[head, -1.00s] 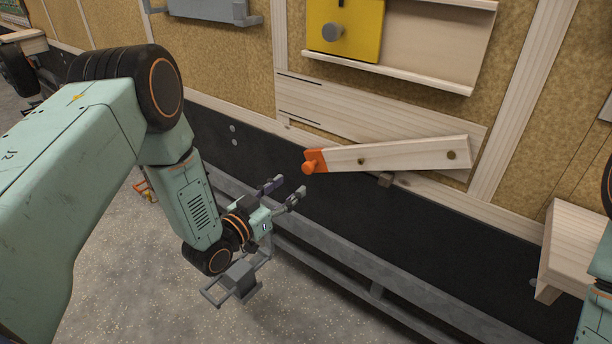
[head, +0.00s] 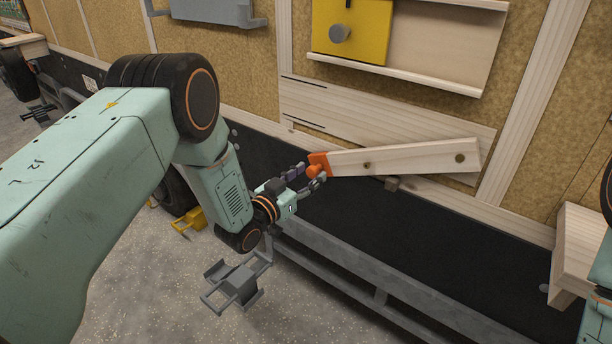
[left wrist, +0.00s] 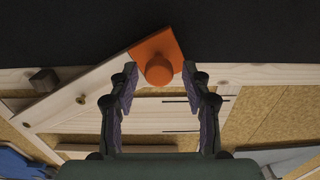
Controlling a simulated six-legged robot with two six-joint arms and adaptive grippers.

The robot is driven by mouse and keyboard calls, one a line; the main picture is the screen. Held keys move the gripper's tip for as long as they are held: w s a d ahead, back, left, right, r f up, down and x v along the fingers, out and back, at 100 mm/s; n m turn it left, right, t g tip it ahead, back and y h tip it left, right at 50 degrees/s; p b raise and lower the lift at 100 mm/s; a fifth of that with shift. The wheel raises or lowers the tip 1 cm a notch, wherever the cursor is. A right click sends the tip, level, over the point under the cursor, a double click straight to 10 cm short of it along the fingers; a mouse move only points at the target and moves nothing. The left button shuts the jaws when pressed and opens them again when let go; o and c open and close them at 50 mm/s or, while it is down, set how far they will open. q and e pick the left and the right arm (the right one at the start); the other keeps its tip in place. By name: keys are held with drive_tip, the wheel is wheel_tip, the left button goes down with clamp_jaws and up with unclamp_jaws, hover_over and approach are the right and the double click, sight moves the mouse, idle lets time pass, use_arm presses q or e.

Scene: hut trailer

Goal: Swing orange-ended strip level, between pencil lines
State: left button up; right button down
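The pale wooden strip (head: 410,160) is tilted against its backing board (head: 400,122), with its orange end (head: 318,160) low at the left. An orange knob (head: 315,171) sticks out of that end. Two dark pencil lines, an upper one (head: 303,80) and a lower one (head: 306,124), mark the board's left part above the orange end. My left gripper (head: 313,174) is open at the knob. In the left wrist view, the knob (left wrist: 159,70) sits between the open fingertips (left wrist: 160,75), with a gap on both sides. My right gripper is out of view.
A small brown block (head: 391,184) sits just below the strip. A yellow panel with a grey knob (head: 340,33) is above. A wooden shelf (head: 580,245) juts out at the right. A grey rail (head: 370,290) runs low along the wall.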

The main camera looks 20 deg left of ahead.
use_arm(q)
drive_tip(key=shift+w+d+f, duration=0.1)
drive_tip(key=shift+w+d, duration=0.05)
drive_tip(key=shift+d, duration=0.1)
drive_tip(key=c, duration=0.3)
drive_tip(key=shift+w, duration=0.1)
drive_tip(key=shift+c, duration=0.8)
drive_tip(key=shift+a+f, duration=0.1)
drive_tip(key=shift+a, duration=0.1)
drive_tip(key=shift+c, duration=1.4)
drive_tip(key=shift+d, duration=0.1)
clamp_jaws()
drive_tip(key=shift+r, duration=0.25)
drive_tip(key=a+r+m+p, duration=0.1)
drive_tip(key=r+m+p, duration=0.1)
drive_tip(key=r+p, duration=0.3)
drive_tip(key=w+a+r+m+p, duration=0.1)
drive_tip(key=a+r+m+p, duration=0.1)
drive_tip(key=r, duration=0.7)
drive_tip(key=m+p, duration=0.1)
drive_tip(key=p, duration=0.1)
drive_tip(key=shift+a+p, duration=0.15)
drive_tip(key=shift+p, duration=0.2)
